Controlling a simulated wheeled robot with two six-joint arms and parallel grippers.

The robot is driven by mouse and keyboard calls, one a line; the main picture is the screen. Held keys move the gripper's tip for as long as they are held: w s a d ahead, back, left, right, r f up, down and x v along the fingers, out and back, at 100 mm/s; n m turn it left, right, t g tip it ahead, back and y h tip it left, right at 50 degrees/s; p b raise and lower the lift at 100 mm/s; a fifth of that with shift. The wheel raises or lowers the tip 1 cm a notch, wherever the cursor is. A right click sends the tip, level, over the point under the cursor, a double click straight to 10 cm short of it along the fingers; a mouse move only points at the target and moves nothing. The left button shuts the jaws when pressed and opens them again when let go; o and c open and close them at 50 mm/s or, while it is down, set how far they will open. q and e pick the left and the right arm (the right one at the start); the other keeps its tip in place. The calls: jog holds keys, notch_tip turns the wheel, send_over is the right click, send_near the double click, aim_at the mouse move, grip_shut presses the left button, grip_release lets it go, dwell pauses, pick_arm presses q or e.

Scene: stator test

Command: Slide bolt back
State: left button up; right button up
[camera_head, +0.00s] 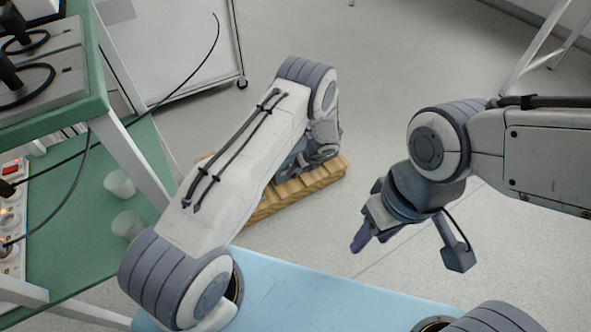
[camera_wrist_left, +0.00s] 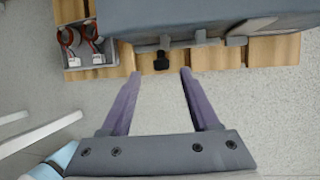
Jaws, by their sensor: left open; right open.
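In the left wrist view, a black knob, likely the bolt's handle (camera_wrist_left: 161,61), sticks out from the near edge of a large grey-blue housing (camera_wrist_left: 210,18). My left gripper (camera_wrist_left: 159,74) is open. Its two purple fingers point toward the housing, and the knob lies about midway between the fingertips, slightly beyond them. Contact cannot be made out. In the head view, my left arm hides most of the left gripper and the housing. My right gripper (camera_head: 362,236) is open and empty, hanging over bare floor at centre right.
A wooden pallet (camera_head: 318,181) lies on the floor beneath the left gripper. A grey box (camera_wrist_left: 68,48) with red wires and white connectors sits left of the housing. A green-topped workbench (camera_head: 60,120) stands at the left.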

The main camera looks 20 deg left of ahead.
pick_arm(q)
jog(key=p+v, duration=0.2)
jog(key=v, duration=0.4)
jog(key=shift+r, duration=0.15)
